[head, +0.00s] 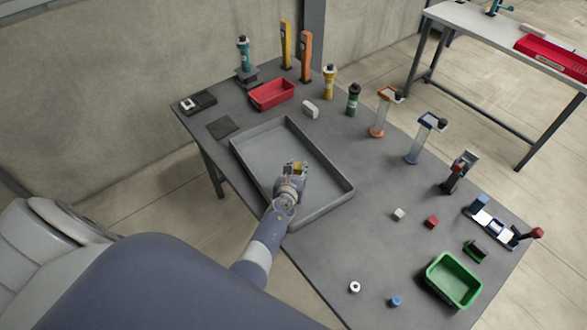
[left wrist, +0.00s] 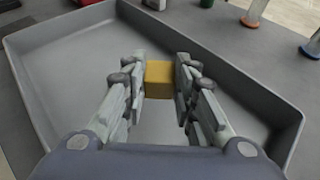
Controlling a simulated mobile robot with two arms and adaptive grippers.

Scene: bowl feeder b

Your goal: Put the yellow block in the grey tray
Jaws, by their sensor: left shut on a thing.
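The yellow block (left wrist: 159,79) is between the fingers of my left gripper (left wrist: 160,82) in the left wrist view, and the gripper is shut on it. The grey tray (head: 256,158) is a large shallow tray on the table. The tray walls (left wrist: 55,32) surround the block in the left wrist view. I cannot tell whether the block touches the tray floor. My right gripper is not in view.
A red bin (head: 272,94) and a white block (head: 310,109) stand behind the tray. A green bin (head: 453,281), a red cube (head: 432,222) and a white cube (head: 399,214) are to the right. Several upright dispensers line the table's far edge. The table between tray and cubes is clear.

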